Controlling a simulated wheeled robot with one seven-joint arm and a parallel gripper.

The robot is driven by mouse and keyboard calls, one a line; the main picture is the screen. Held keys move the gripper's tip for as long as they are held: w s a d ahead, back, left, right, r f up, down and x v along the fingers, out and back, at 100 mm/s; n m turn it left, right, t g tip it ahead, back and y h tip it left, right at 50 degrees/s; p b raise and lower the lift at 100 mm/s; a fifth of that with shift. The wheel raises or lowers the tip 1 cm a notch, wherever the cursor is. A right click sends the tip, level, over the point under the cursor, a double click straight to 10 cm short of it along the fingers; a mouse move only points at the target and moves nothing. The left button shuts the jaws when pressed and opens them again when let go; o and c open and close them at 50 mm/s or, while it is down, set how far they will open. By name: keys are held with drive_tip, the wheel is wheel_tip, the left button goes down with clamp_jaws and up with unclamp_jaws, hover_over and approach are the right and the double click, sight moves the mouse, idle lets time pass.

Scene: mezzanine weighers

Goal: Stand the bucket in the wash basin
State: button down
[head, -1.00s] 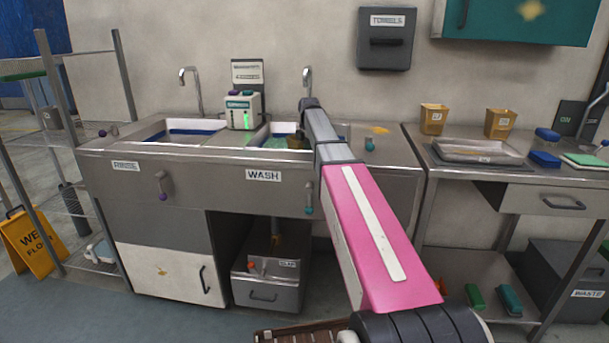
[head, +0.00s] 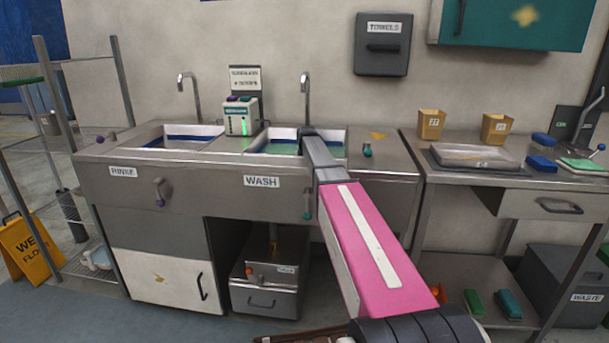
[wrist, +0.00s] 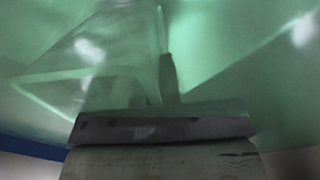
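The wash basin (head: 335,141) is the right-hand sink, above the WASH label, with teal water in it. My arm reaches over its front edge and its end dips down into the basin, so the head view hides my gripper. My gripper (wrist: 167,80) shows there as a dark, blurred narrow shape above a dark grey bar. A pale, see-through angular shape lies to its left, and I cannot tell what it is. I cannot make out the bucket in either view now, nor whether my fingers are on anything.
The rinse basin (head: 182,138) is on the left, with a dispenser (head: 241,117) between the sinks. A tap (head: 306,90) stands behind the wash basin. A side table with a tray (head: 474,157) is further right.

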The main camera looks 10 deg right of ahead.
drive_tip(key=shift+f, duration=0.15)
drive_tip(key=c, duration=1.3)
unclamp_jaws()
drive_tip(key=r, duration=0.8)
drive_tip(key=s+r, duration=0.1)
drive_tip(key=r, duration=0.3)
drive_tip(key=shift+d+r, duration=0.15)
drive_tip(key=shift+d, duration=0.1)
